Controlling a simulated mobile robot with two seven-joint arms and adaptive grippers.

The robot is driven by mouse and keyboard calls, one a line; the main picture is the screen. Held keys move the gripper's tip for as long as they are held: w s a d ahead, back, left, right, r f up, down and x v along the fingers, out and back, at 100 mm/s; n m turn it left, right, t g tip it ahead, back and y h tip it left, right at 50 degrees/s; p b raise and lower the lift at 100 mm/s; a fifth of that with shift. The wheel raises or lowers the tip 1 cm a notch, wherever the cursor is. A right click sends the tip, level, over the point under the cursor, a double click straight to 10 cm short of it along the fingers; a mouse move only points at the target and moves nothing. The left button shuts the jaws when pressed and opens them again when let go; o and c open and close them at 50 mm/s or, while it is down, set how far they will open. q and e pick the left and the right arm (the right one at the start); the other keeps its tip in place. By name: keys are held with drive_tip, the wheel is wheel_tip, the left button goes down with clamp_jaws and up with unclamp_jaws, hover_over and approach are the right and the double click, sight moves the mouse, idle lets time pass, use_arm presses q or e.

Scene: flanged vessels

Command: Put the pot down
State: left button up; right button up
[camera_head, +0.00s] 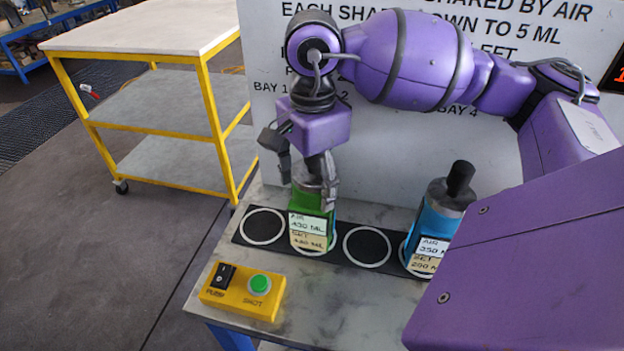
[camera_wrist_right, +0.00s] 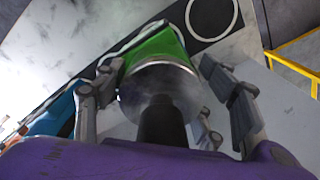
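The green pot (camera_head: 313,212) has a grey metal top and a label reading AIR 430 ML over a second label that appears to read SET 430 ML. It stands upright on the second ring from the left of the black strip (camera_head: 342,268). My right gripper (camera_head: 307,188) is above it with its fingers spread on either side of the metal top. In the right wrist view the pot (camera_wrist_right: 157,48) lies between the fingers, its dark knob pointing towards the camera; a gap shows on the right-hand side. My left gripper is out of view.
A blue pot (camera_head: 436,222) with a black knob stands on the rightmost visible ring. The first ring (camera_head: 263,227) and third ring (camera_head: 367,247) are empty. A yellow switch box (camera_head: 243,291) sits in front. A lettered panel (camera_head: 385,150) stands behind; a yellow-framed cart (camera_head: 150,90) is at left.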

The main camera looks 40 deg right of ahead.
drive_tip(key=shift+o, duration=0.9)
wheel_tip(320, 180, up, 12)
drive_tip(key=shift+r, duration=0.2)
drive_tip(key=shift+f, duration=0.1)
